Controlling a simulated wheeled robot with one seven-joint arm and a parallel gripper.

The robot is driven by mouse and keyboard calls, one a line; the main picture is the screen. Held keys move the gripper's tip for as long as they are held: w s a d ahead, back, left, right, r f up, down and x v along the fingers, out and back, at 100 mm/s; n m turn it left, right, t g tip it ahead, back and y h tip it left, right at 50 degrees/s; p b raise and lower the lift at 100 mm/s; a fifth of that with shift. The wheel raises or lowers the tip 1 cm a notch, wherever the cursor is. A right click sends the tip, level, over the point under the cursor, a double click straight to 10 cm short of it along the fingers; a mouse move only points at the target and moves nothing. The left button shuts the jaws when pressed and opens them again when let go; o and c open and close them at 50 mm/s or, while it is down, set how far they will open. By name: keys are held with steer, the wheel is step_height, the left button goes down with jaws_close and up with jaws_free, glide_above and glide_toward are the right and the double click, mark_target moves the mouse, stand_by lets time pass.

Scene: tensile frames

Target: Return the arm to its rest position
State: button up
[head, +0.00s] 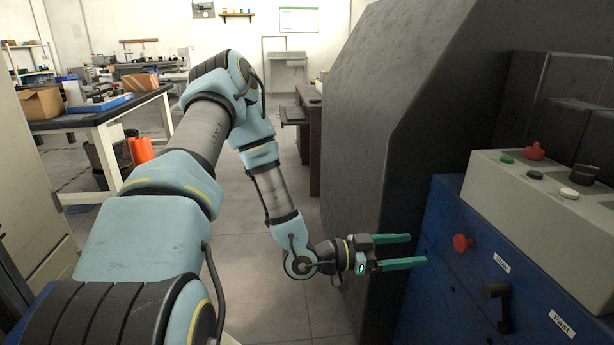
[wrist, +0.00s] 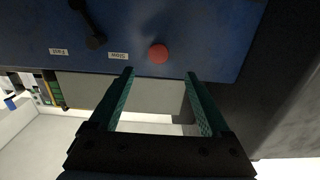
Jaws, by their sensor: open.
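My arm reaches forward from the lower left of the head view, rises to an elbow and bends down. My gripper (head: 418,250) points right, toward the blue panel of a machine (head: 440,290). Its two green fingers are apart with nothing between them. In the wrist view the open fingers (wrist: 160,75) point at the blue panel (wrist: 200,30), with a red knob (wrist: 158,54) just beyond and between their tips. Whether the fingertips touch the panel I cannot tell.
The panel also carries a black lever (head: 499,300) with "Slow" and "Fast" labels. A grey control box (head: 540,200) with buttons sits above it. A large dark housing (head: 370,130) stands close behind my gripper. A workbench (head: 100,118) is at left. Floor (head: 245,255) is clear beneath my forearm.

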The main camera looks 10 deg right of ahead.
steer(key=w+a+r+n+t+y+p, duration=0.1)
steer(key=w+a+n+t+y+p, duration=0.15)
steer(key=w+a+y, duration=0.55)
steer(key=w+a+r+n+t+y+p, duration=0.1)
steer(key=w+a+n+t+y+p, duration=0.25)
steer(key=a, duration=0.75)
steer(key=a+r+n+g+y, duration=0.1)
steer(key=a+r+n+y, duration=0.6)
steer(key=a, duration=0.6)
steer(key=s+a+r+n+g+p, duration=0.1)
steer(key=s+a+r+n+g, duration=0.1)
steer(key=s+a+r+n, duration=0.2)
steer(key=s+a+r+h, duration=0.1)
steer(key=s+r, duration=0.2)
steer(key=s, duration=0.1)
steer(key=shift+s, duration=0.2)
